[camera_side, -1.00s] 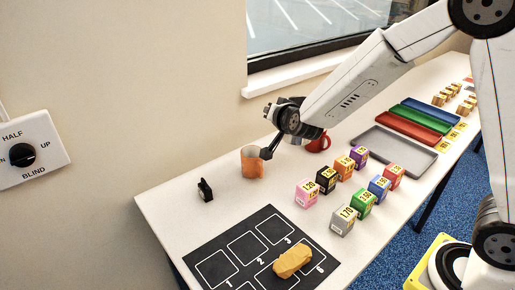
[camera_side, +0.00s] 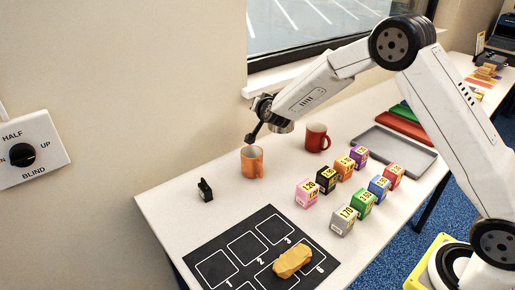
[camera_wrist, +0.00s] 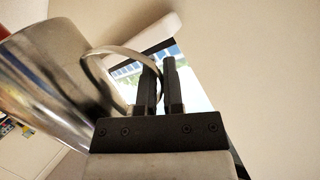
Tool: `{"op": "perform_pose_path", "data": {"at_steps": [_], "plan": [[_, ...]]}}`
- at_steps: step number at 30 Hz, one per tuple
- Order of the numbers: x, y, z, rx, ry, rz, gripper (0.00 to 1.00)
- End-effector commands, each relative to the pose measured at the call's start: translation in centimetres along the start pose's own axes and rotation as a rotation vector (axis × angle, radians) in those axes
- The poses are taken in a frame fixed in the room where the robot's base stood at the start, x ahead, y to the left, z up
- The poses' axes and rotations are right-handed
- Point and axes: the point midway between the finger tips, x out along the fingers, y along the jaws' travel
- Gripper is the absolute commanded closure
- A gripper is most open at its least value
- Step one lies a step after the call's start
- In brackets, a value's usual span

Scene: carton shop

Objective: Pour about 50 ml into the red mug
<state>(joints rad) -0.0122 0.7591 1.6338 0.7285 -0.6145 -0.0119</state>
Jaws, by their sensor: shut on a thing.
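The red mug (camera_side: 317,140) stands upright on the white table, right of an orange mug (camera_side: 252,163). My gripper (camera_side: 251,137) is above the table, just over the orange mug in the side view. In the wrist view, my gripper (camera_wrist: 160,85) is shut on the looped handle of a shiny metal jug (camera_wrist: 50,85). The jug looks tilted there; its contents are hidden. In the side view it is mostly hidden behind my wrist. A bit of red shows at the wrist view's upper left edge, too little to identify.
Several numbered coloured boxes (camera_side: 343,221) stand in front of the mugs. A grey tray (camera_side: 425,163) lies right, a black numbered mat (camera_side: 232,243) with a tan lump (camera_side: 293,261) front left. A small black object (camera_side: 205,190) stands left. The window sill (camera_side: 268,86) is behind.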

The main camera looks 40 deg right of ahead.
Motion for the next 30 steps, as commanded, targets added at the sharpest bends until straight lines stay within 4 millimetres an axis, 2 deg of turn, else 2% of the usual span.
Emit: {"op": "perform_pose_path", "data": {"at_steps": [6, 18, 24, 30], "plan": [[3.5, 0.8, 0.3, 0.001, 0.012, 0.013, 1.00], [9.0, 3.0, 1.2, 0.002, 0.028, 0.033, 1.00], [10.9, 4.0, 1.6, 0.001, 0.034, 0.039, 1.00], [11.7, 4.5, 1.8, 0.002, 0.038, 0.042, 1.00]]}}
